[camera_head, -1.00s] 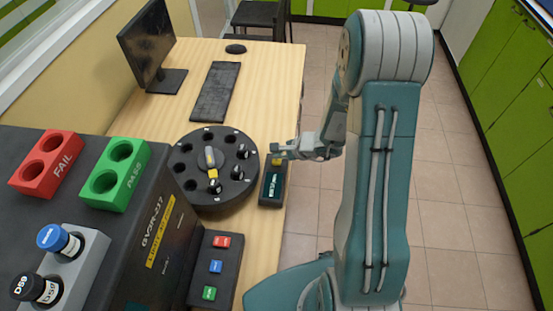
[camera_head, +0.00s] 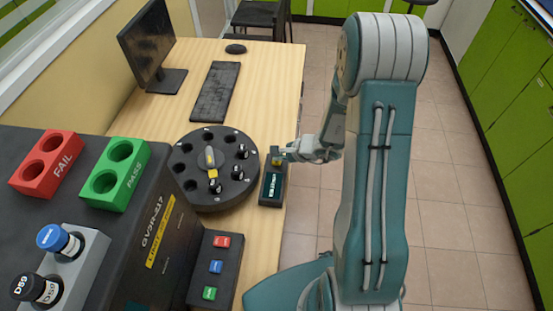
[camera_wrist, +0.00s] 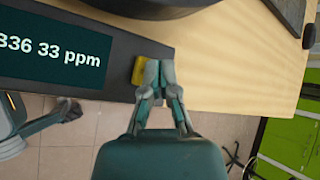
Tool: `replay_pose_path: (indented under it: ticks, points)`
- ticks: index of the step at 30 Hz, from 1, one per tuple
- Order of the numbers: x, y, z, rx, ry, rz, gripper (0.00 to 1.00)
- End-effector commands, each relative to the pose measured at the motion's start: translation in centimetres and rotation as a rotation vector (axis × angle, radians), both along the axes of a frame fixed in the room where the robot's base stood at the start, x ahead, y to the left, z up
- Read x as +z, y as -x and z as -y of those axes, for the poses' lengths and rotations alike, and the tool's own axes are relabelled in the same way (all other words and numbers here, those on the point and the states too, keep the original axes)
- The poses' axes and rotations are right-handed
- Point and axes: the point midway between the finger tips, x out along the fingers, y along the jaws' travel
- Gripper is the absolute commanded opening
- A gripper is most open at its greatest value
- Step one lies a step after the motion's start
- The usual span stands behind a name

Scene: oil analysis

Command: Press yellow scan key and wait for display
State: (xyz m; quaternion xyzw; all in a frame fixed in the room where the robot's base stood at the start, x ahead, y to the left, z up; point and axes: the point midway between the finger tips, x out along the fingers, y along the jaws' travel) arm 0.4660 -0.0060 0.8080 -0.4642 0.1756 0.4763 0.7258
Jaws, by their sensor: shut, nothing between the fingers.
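The dark handheld scanner (camera_head: 270,199) lies at the right edge of the wooden table, beside the round carousel. Its yellow scan key (camera_head: 277,161) is at its far end; the key also shows in the wrist view (camera_wrist: 138,70), partly covered by my fingers. The scanner's display (camera_wrist: 45,52) is lit with white text ending "36 33 ppm"; its left part is cut off. My gripper (camera_head: 284,155) is shut and empty. In the wrist view its fingertips (camera_wrist: 160,66) are right at the key's edge; I cannot tell whether they touch it.
The black carousel (camera_head: 213,195) holds several small vials. A box with red, blue and green buttons (camera_head: 215,270) stands nearer. Red FAIL (camera_head: 48,165) and green PASS (camera_head: 115,175) holders sit on the dark machine at left. The table beyond the carousel has free room.

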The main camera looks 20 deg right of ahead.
Motion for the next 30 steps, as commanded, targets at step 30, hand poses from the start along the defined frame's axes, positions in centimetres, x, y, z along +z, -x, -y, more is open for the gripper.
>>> replay_pose_path:
  ticks: [30]
  points:
    - [0.6, 0.0, 0.0, 0.001, 0.0, 0.001, 0.0]
